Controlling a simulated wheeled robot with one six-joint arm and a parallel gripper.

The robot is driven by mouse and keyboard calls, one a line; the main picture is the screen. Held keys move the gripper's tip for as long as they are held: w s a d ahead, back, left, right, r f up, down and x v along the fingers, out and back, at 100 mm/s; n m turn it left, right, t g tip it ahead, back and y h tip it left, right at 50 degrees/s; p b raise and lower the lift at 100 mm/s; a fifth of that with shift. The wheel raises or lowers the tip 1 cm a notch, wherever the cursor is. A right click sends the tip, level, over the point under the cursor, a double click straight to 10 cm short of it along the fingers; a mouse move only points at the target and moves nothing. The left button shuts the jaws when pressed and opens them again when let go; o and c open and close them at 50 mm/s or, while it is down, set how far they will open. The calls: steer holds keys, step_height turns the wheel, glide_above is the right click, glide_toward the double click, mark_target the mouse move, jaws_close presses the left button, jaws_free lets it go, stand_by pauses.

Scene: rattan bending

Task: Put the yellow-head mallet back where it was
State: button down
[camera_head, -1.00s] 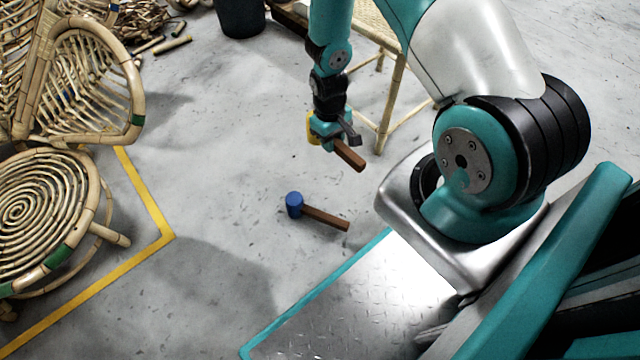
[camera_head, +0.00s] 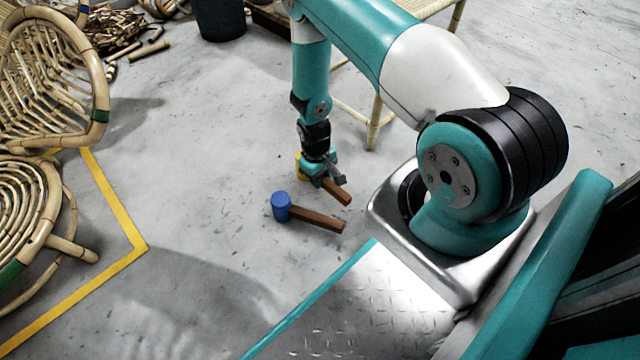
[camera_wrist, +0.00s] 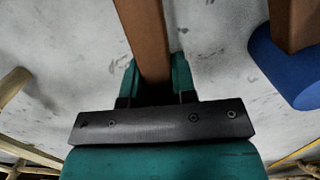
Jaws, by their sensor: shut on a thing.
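My gripper (camera_head: 322,177) is shut on the brown wooden handle of the yellow-head mallet (camera_head: 338,192). The mallet's yellow head shows partly at the left of my gripper, and its handle points to the lower right. In the wrist view the handle (camera_wrist: 146,40) runs up between the fingers; the yellow head is hidden there. A blue-head mallet (camera_head: 312,218) lies on the floor just below the held mallet in the head view. In the wrist view its blue head (camera_wrist: 290,68) is at the right edge. How high the held mallet is above the floor is hard to tell.
A rattan chair (camera_head: 55,75) and a round coiled rattan piece (camera_head: 30,210) stand at the left, beside a yellow floor line (camera_head: 118,208). A dark bin (camera_head: 218,18) is at the back. A rattan-legged stand (camera_head: 376,122) is behind my arm. Grey floor left of the mallets is clear.

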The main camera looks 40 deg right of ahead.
steer(key=shift+f, duration=0.85)
steer(key=shift+r, duration=0.15)
steer(key=c, duration=0.9)
jaws_free()
steer(key=shift+f, duration=0.2)
